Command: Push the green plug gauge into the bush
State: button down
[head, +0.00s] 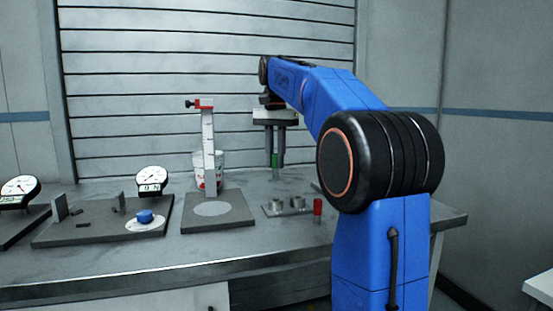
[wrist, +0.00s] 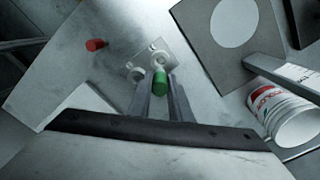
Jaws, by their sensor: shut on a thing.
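The green plug gauge (head: 275,159) is upright between the two fingers of my gripper (head: 275,165), which is shut on it. Its grey lower end hangs below the fingertips, above the table. In the wrist view the green gauge (wrist: 160,80) sits between the fingertips (wrist: 159,86) and hides its own lower end.
A red plug gauge (head: 317,207) stands right of the small plate. A height gauge with a grey base (head: 217,222) stands to the left. A white cup (wrist: 290,110) is behind it. Dial gauges (head: 152,181) stand further left. The table's front strip is clear.

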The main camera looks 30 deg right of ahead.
aim_at(276, 176)
jog(key=shift+f, duration=0.1)
jog(key=shift+f, duration=2.8)
jog(key=shift+f, duration=2)
jog(key=c, duration=1.5)
grip_release()
jog(key=shift+c, duration=0.2)
notch_tip(276, 176, up, 17)
jog(key=shift+f, duration=0.1)
jog(key=shift+r, duration=0.3)
